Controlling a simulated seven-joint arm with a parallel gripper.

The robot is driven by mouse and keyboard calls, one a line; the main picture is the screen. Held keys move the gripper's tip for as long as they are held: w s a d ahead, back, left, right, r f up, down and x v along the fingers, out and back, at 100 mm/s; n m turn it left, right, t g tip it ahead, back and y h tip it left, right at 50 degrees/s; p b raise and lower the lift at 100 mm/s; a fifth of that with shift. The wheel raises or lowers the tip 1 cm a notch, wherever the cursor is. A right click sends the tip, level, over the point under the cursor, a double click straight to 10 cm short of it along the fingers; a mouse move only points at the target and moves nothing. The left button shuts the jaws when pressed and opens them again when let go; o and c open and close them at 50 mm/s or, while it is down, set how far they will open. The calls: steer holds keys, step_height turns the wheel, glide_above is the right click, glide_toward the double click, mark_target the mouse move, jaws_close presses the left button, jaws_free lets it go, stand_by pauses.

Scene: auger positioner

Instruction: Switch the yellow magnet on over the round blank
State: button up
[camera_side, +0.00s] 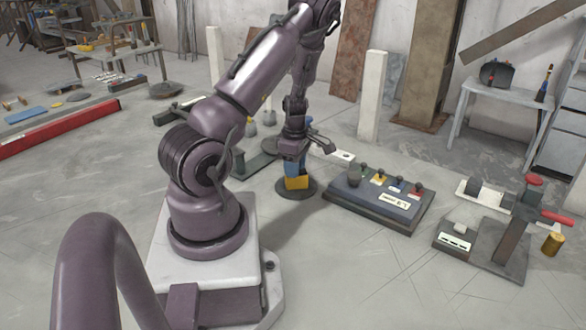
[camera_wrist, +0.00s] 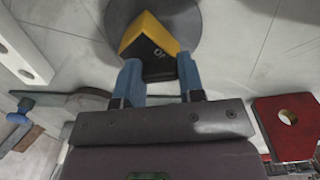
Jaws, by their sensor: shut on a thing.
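The yellow magnet (camera_side: 297,183) is a small block with yellow and dark faces. In the side view my gripper (camera_side: 295,168) points down near the floor. A dark grey round disc (camera_side: 283,191), which looks like the round blank, lies flat below the magnet. Its edge shows behind the magnet in the wrist view (camera_wrist: 188,15). I cannot tell whether magnet and disc touch, or whether the magnet is on.
A dark control box (camera_side: 345,205) with several coloured knobs stands just right of the disc. A clamp-like stand with a red handle (camera_side: 556,217) is farther right. A white post (camera_side: 372,95) stands behind. A red plate with a brass ring (camera_wrist: 285,140) shows at right in the wrist view.

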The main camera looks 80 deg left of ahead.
steer(key=shift+d+n, duration=0.15)
steer(key=shift+n, duration=0.15)
steer(key=shift+w+f+n, duration=0.1)
steer(key=shift+w+n, duration=0.05)
steer(key=shift+n, duration=1.15)
steer(key=shift+n, duration=0.3)
steer(key=o, duration=0.6)
steer(key=shift+n, duration=0.5)
steer(key=o, duration=0.5)
